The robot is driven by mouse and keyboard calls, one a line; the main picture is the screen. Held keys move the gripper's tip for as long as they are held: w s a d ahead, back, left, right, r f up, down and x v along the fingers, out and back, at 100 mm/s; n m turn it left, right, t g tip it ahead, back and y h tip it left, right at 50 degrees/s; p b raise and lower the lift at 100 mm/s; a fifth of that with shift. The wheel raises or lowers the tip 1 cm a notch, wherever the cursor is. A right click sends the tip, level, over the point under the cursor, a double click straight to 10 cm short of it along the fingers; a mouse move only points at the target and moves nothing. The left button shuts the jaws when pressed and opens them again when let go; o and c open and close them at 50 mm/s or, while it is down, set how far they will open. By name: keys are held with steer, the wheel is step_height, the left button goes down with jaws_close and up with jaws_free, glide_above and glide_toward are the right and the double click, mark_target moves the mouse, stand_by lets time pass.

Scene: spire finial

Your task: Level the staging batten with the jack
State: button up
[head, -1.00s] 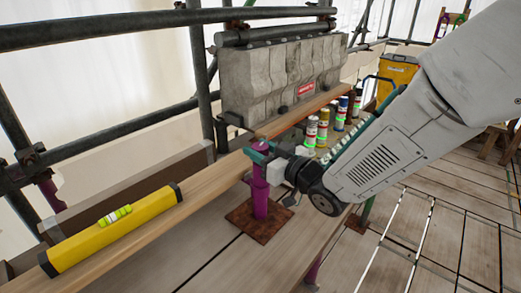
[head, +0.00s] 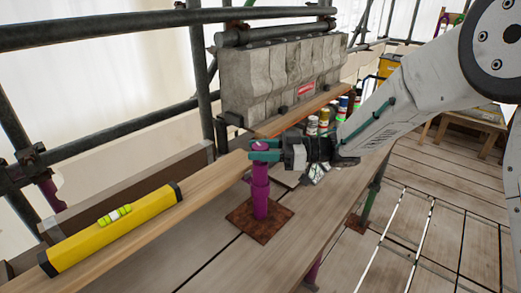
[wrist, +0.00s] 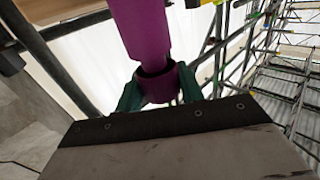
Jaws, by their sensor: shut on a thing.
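The purple jack (head: 260,198) stands upright on a rusty square base plate (head: 243,222) on the deck. My gripper (head: 263,151) comes in from the right, its teal fingers shut on the jack's upper part. In the wrist view the fingers (wrist: 158,90) close on either side of a purple collar on the jack (wrist: 140,25). The wooden batten (head: 212,182) runs from lower left up to the jack's head. A yellow spirit level (head: 150,215) lies along it; its green vial (head: 115,215) shows, but I cannot read the bubble surely. The batten's contact with the jack is partly hidden.
A grey stone block (head: 275,75) with a red label stands behind a second board (head: 295,113). Several cans (head: 325,118) stand right of it, partly behind my arm. Dark scaffold tubes (head: 120,28) cross the left and back. Open deck (head: 450,225) lies at the right.

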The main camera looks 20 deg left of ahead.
steer(key=n+g+h, duration=0.1)
steer(key=n+g, duration=0.1)
steer(key=g, duration=0.1)
steer(key=n+g+h, duration=0.2)
steer(key=g, duration=0.1)
steer(key=shift+w+n+h, duration=0.1)
steer(key=shift+n+h, duration=0.2)
steer(key=shift+n+g+h, duration=1.5)
steer(key=shift+g+h, duration=0.2)
steer(key=shift+h, duration=0.2)
steer(key=shift+h, duration=0.3)
steer(key=shift+n, duration=0.3)
steer(key=o, duration=1)
steer(key=shift+c, duration=0.2)
